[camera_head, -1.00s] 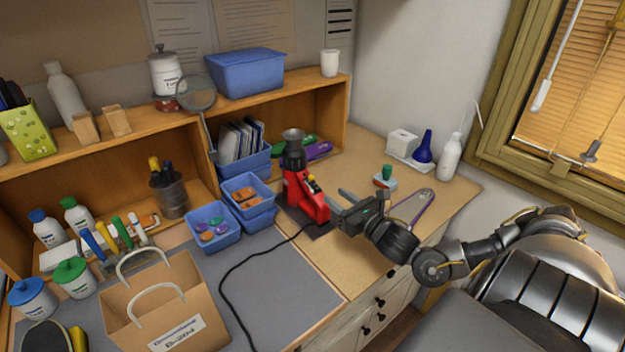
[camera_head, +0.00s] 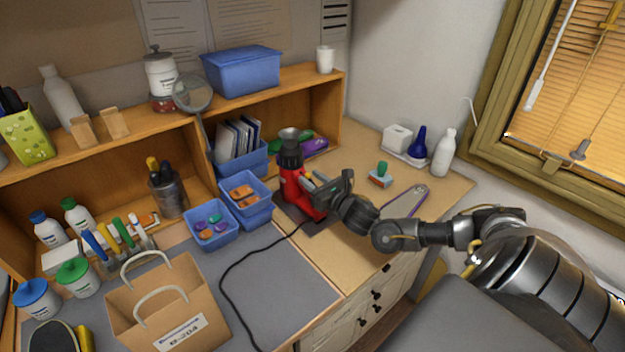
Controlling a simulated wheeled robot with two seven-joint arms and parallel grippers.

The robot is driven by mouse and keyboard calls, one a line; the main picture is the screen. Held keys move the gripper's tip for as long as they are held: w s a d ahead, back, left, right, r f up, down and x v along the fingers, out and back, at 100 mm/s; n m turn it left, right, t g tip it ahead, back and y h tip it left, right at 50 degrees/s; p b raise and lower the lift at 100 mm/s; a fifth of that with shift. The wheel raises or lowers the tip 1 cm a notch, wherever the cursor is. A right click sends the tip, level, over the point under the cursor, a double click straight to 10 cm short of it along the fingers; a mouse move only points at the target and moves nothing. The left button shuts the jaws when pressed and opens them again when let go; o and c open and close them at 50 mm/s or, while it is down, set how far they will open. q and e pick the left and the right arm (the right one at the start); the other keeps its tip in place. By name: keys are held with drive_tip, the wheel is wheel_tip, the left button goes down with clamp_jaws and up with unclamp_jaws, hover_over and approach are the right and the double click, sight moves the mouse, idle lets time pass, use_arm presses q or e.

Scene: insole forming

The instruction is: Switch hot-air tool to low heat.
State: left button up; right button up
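The red hot-air tool (camera_head: 291,186) stands upright on a dark pad at the back of the bench, with its black nozzle pointing up and a black cord running to the front. My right gripper (camera_head: 312,184) is right at the tool's right side, where its yellowish switch area was visible. The fingers overlap the tool body in the picture. I cannot tell whether they touch it, and the switch is mostly hidden behind them. The fingers seem apart, but the gap is hard to see. My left gripper is not in view.
Blue bins (camera_head: 245,200) with small parts stand just left of the tool. A green-handled stamp (camera_head: 381,175) and a purple looped item (camera_head: 405,200) lie to the right, near my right arm. A paper bag (camera_head: 165,305) stands at the front left on a grey mat.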

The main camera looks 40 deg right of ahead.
clamp_jaws()
